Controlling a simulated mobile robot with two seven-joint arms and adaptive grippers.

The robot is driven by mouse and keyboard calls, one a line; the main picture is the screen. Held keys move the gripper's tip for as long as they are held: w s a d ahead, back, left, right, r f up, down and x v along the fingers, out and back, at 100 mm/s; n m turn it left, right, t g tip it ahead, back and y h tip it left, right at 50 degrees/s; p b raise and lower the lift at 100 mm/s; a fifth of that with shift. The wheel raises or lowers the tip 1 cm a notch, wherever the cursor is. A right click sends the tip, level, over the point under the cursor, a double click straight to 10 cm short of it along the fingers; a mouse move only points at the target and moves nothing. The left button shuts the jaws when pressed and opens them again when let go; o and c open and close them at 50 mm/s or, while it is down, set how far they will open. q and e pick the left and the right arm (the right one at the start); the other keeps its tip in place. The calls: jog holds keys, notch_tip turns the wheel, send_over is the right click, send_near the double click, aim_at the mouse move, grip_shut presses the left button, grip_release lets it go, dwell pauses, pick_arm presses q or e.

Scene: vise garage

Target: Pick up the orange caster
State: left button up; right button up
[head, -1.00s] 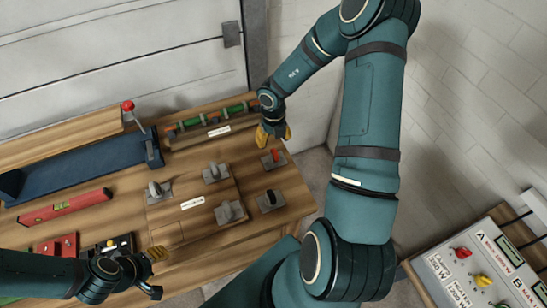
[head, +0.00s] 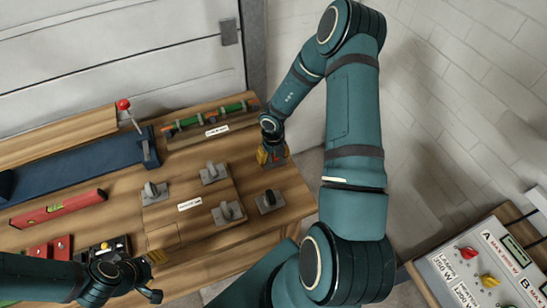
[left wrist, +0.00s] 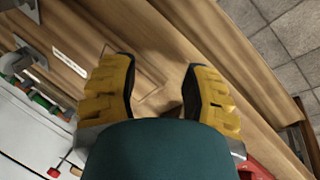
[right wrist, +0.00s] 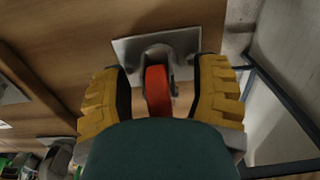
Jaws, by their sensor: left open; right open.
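The orange caster (right wrist: 157,90) has a red-orange wheel on a grey metal plate and lies on the wooden bench. In the right wrist view its wheel is between the two yellow fingers of my right gripper (right wrist: 160,98), which is open, with small gaps on both sides. In the head view my right gripper (head: 271,156) is over the caster at the bench's right side and hides most of it. My left gripper (left wrist: 158,92) is open and empty above the wood. In the head view it is at the lower left (head: 155,275).
Several grey casters (head: 214,173) and a black-wheeled one (head: 269,201) stand on the bench (head: 245,235). A blue tool (head: 85,175) with a red knob, a red level (head: 58,208) and a green-and-red rack (head: 210,117) lie around. A control panel (head: 480,265) is at the lower right.

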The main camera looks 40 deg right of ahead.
grip_shut()
